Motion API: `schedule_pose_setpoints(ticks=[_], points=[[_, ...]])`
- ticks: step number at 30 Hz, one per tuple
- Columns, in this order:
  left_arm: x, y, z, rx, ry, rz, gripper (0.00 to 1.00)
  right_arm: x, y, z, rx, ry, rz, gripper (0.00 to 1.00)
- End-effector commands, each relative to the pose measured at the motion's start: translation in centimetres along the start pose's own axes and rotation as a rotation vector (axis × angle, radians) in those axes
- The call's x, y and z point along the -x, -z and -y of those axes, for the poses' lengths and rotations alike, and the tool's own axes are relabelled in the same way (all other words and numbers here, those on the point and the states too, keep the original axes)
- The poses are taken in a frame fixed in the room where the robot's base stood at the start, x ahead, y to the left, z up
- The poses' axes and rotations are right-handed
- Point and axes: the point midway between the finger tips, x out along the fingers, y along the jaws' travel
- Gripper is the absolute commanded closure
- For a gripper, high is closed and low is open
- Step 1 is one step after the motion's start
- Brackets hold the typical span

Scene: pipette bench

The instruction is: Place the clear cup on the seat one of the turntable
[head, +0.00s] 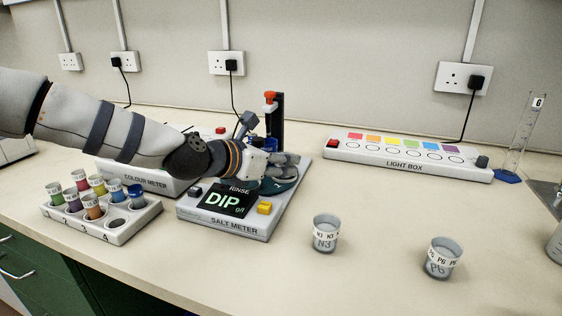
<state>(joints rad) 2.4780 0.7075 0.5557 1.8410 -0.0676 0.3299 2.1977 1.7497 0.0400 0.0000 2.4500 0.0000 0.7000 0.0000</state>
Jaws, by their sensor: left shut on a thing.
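My left gripper (284,166) reaches in from the left over the back right part of the salt meter (230,225). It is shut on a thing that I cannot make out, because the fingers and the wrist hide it. A dark teal round part (281,187) shows just below the fingers on the salt meter; I cannot tell whether it is the turntable, and no seat number is readable. A grey see-through cup marked N3 (325,241) and a similar cup marked P6 (442,265) stand upright on the bench. My right gripper is not in view.
A rack (118,236) with several coloured vials stands front left, before the colour meter (130,177). A dark post with an orange top (270,97) rises behind my gripper. The light box (405,164) and a tall glass cylinder (520,140) stand at the right.

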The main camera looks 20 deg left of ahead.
Motion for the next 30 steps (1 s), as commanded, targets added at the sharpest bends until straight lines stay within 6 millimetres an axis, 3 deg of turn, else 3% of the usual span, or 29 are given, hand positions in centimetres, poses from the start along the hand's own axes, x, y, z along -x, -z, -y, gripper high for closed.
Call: schedule_pose_setpoints(ticks=[11, 12, 13, 24, 30], points=[[-0.1, 0.2, 0.1, 0.000, 0.000, 0.004, 0.92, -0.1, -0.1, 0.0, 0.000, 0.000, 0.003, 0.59], [-0.1, 0.2, 0.1, 0.000, 0.000, 0.004, 0.62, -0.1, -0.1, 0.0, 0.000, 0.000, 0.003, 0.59], [0.0, 0.2, 0.1, -0.001, 0.000, 0.005, 0.58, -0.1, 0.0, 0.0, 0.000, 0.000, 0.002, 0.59], [0.4, -0.6, 0.1, -0.004, -0.002, 0.009, 0.58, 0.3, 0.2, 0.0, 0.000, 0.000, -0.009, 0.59], [4.7, -1.2, 0.0, -0.003, -0.004, 0.020, 0.58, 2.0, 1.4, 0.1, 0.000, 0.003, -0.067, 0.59]])
